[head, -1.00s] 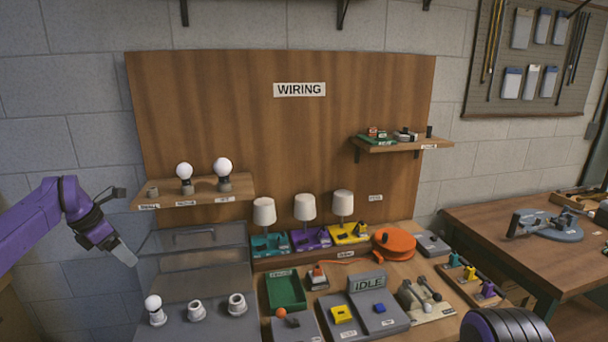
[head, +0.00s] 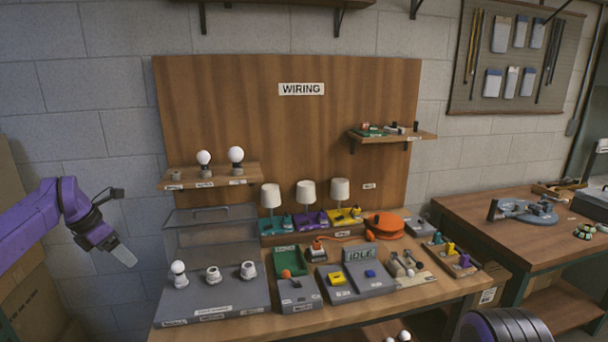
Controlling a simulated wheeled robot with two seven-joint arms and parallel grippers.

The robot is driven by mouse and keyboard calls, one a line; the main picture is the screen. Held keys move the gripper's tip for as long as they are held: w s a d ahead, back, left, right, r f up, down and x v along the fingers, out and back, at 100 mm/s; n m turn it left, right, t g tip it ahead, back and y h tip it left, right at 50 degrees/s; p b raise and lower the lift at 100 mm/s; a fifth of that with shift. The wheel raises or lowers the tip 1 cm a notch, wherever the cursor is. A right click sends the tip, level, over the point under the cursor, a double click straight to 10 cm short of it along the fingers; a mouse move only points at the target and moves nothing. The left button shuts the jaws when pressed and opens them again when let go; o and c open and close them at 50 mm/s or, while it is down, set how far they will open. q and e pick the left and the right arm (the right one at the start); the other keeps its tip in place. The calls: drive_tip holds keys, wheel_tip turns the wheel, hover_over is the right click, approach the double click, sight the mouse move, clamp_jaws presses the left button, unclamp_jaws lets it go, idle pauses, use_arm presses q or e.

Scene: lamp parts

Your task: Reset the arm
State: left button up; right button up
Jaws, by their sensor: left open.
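My left arm comes in from the left, purple with black joints. Its gripper (head: 122,255) hangs in the air left of the wooden bench, pointing down and right, open, with nothing seen in it. It is apart from the bench and from the grey socket stand (head: 215,302). My right gripper does not show.
The bench carries a clear box (head: 210,245), a green tray (head: 286,261), an IDLE station (head: 362,279) and an orange reel (head: 385,222). Three lamps (head: 306,192) stand behind. A bulb shelf (head: 211,178) is on the board. Another table (head: 470,212) stands right.

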use_arm(q)
drive_tip(key=s+d+f+m+t+y+b, duration=0.1)
drive_tip(key=s+d+f+m+y, duration=0.3)
drive_tip(key=f, duration=0.6)
drive_tip(key=s+d+f+m+t+y+b, duration=0.1)
drive_tip(key=d+f+m+y, duration=0.1)
drive_tip(key=d+f, duration=0.65)
drive_tip(key=s+d+f+m+t+y+b, duration=0.1)
drive_tip(key=s+d+f+m+y+b, duration=0.2)
drive_tip(key=f, duration=0.9)
drive_tip(key=s+d+f+m+h+b, duration=0.1)
drive_tip(key=s+d+f+m, duration=0.1)
drive_tip(key=s+f+m, duration=0.35)
drive_tip(key=s+d+f+m+h, duration=0.25)
drive_tip(key=s+f, duration=0.35)
drive_tip(key=s, duration=0.5)
drive_tip(key=s+a+f+m+g+b, duration=0.1)
drive_tip(key=s+a+f+m+b, duration=0.1)
drive_tip(key=s, duration=0.7)
drive_tip(key=s+a+f+m+g+b, duration=0.2)
drive_tip(key=s+a+f, duration=0.1)
drive_tip(key=s, duration=0.6)
drive_tip(key=shift+s+a+f+m+y, duration=0.15)
drive_tip(key=shift+s+f+m+y, duration=0.15)
drive_tip(key=shift+f+m+y, duration=0.1)
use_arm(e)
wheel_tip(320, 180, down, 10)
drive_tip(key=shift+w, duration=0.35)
